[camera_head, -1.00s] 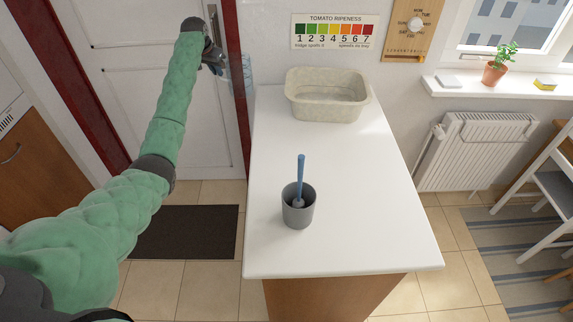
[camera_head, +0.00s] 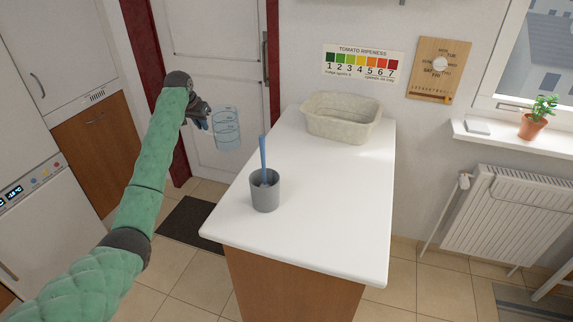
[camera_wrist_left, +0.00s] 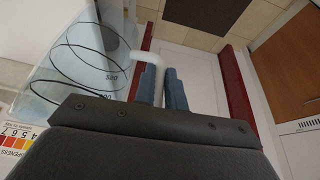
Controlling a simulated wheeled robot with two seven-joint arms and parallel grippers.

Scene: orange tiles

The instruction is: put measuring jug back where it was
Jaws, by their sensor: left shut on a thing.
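The measuring jug (camera_head: 227,130) is clear, bluish and marked with dark rings and numbers. It hangs in the air left of the white counter (camera_head: 340,190), in front of the white door in the head view. My left gripper (camera_head: 204,122) is at its left side, shut on its handle. In the left wrist view the jug (camera_wrist_left: 75,65) fills the upper left, and its pale handle (camera_wrist_left: 128,60) runs to the blue fingers (camera_wrist_left: 163,88). My right gripper is not in view.
A grey cup (camera_head: 265,194) with a blue-handled brush (camera_head: 263,155) stands near the counter's left edge. A beige stone-like basin (camera_head: 341,121) stands at its back. The counter's middle and right are clear. A dark mat (camera_head: 186,222) lies on the floor.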

